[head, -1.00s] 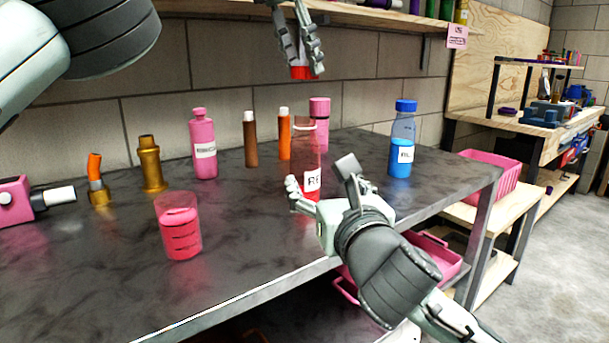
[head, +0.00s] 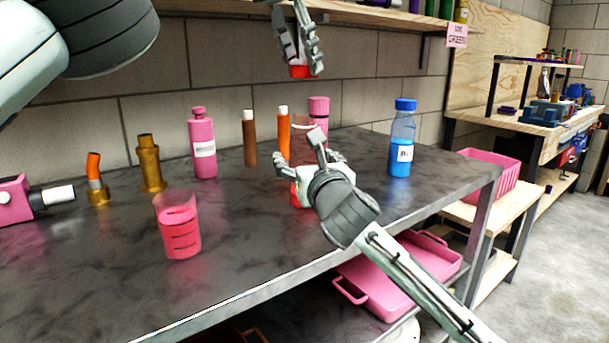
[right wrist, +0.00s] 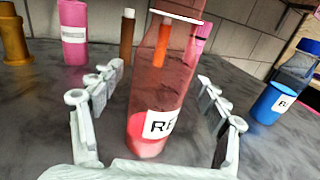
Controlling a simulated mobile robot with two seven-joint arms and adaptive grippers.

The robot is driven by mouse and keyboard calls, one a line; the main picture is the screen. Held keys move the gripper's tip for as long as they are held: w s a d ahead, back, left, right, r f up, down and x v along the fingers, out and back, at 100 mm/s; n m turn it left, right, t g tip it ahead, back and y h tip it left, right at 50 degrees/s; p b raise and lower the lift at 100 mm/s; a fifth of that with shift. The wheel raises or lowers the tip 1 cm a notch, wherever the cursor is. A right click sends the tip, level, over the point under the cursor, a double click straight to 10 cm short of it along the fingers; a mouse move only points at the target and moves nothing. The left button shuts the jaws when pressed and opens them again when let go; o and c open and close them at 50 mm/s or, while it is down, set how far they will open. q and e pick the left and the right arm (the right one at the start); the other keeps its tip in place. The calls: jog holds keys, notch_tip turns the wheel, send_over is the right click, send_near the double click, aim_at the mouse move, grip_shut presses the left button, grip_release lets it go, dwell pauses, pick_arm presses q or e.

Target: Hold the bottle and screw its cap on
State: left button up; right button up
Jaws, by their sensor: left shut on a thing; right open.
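A clear bottle (right wrist: 160,90) with red liquid at its bottom and a white label stands uncapped on the dark table. In the head view the bottle (head: 303,130) is partly hidden by my right gripper (head: 298,168). In the right wrist view my right gripper (right wrist: 155,110) is open, with a finger on each side of the bottle and visible gaps between. My left gripper (head: 300,70) is shut on a red cap (head: 299,72), held in the air above the bottle's open top.
A blue bottle (head: 402,140) stands to the right. A beaker of pink liquid (head: 178,228) stands front left. Pink, brown and orange bottles stand behind, near the wall. A shelf (head: 380,14) runs above.

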aim_at(308, 113)
jog(key=shift+c, duration=0.2)
grip_shut()
dwell(0.4)
pick_arm(q)
jog(key=shift+w+f, duration=0.15)
jog(key=shift+f, duration=2.35)
jog(key=shift+f, duration=0.85)
